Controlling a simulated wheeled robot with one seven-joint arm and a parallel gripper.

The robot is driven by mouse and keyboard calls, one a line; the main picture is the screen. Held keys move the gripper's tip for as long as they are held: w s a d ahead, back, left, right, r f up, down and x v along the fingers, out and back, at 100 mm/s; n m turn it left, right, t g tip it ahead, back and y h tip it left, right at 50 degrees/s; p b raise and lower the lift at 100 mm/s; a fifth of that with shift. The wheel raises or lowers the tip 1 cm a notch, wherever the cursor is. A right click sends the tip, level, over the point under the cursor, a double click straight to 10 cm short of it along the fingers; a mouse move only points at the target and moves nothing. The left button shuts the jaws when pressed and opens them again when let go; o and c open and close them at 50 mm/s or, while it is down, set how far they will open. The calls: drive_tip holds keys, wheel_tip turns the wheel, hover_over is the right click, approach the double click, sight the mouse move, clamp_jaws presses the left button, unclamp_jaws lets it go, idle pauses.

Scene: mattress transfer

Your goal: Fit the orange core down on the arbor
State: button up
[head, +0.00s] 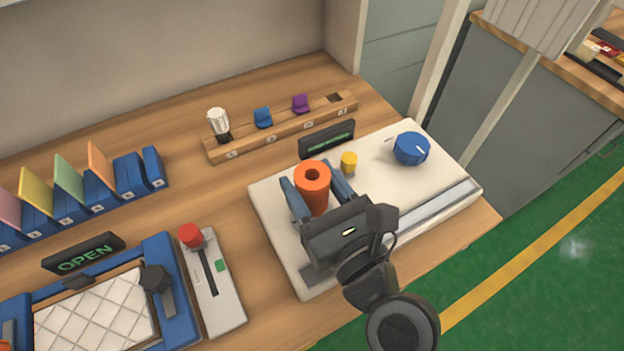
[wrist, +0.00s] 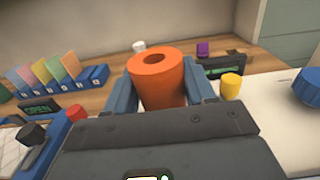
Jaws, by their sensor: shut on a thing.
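The orange core (head: 313,198) is a hollow, upright cylinder with a hole in its top. My gripper (head: 312,178) is shut on it, with one blue finger on each side. The wrist view also shows the core (wrist: 160,82) between the fingers (wrist: 163,90), about upright. Both are over the white machine (head: 270,195) on the bench. I cannot make out the arbor; the core and gripper may hide it. The core's lower end is hidden, so I cannot tell whether it touches anything.
On the white machine are a yellow cylinder (head: 349,162), close right of the core, and a blue knob (head: 411,149). A dark display (head: 327,138) stands behind. A wooden rack (head: 285,131), a red-knobbed lever box (head: 216,290) and a blue-framed tray (head: 178,290) are nearby.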

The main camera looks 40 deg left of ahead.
sight(320, 211)
drive_tip(key=shift+f+b, duration=1.15)
drive_tip(key=shift+f, duration=0.55)
drive_tip(key=o, duration=1.1)
drive_tip(key=b+v, duration=0.1)
drive_tip(key=v, duration=0.6)
drive_tip(key=shift+s+d, duration=0.15)
drive_tip(key=shift+d, duration=0.25)
